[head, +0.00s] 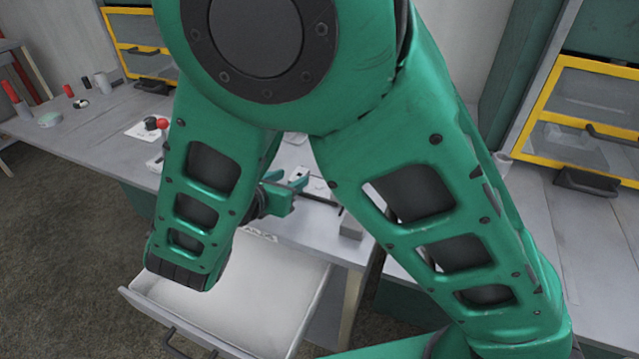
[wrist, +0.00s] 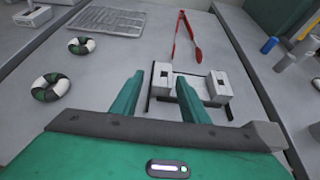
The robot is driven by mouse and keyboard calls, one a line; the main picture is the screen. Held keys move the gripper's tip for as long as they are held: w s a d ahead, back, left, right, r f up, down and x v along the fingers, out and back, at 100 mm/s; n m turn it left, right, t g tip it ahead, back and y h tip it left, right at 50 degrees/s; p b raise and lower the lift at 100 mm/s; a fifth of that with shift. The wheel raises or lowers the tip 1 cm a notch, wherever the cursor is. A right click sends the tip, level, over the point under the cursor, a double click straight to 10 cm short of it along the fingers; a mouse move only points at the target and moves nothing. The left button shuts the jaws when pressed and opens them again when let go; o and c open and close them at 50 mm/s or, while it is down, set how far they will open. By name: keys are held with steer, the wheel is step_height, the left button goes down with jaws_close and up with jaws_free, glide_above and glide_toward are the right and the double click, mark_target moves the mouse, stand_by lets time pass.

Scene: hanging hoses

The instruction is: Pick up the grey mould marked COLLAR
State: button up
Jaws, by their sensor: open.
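My gripper (wrist: 160,78) is open, its two green fingers apart and pointing over the worktop. It also shows in the head view (head: 292,190), partly hidden by my arm. Just beyond the fingertips are two pale grey blocks, a left one (wrist: 161,79) and a right one (wrist: 219,86), each with a dark square mark, by a black-edged frame. In the head view a small grey block (head: 350,226) stands near the bench's front edge. I cannot read COLLAR on any of these, so I cannot tell which is the mould. Nothing is seen held between the fingers.
Red tongs (wrist: 184,38) lie beyond the blocks. Two green-and-white rings (wrist: 50,88) and a wire rack (wrist: 106,21) lie to the left, a blue cylinder (wrist: 269,45) to the right. An open drawer (head: 225,300) juts out below the bench.

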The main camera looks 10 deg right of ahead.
steer(key=shift+x, duration=1.35)
steer(key=shift+c, duration=0.2)
jaws_close()
steer(key=shift+r, duration=0.15)
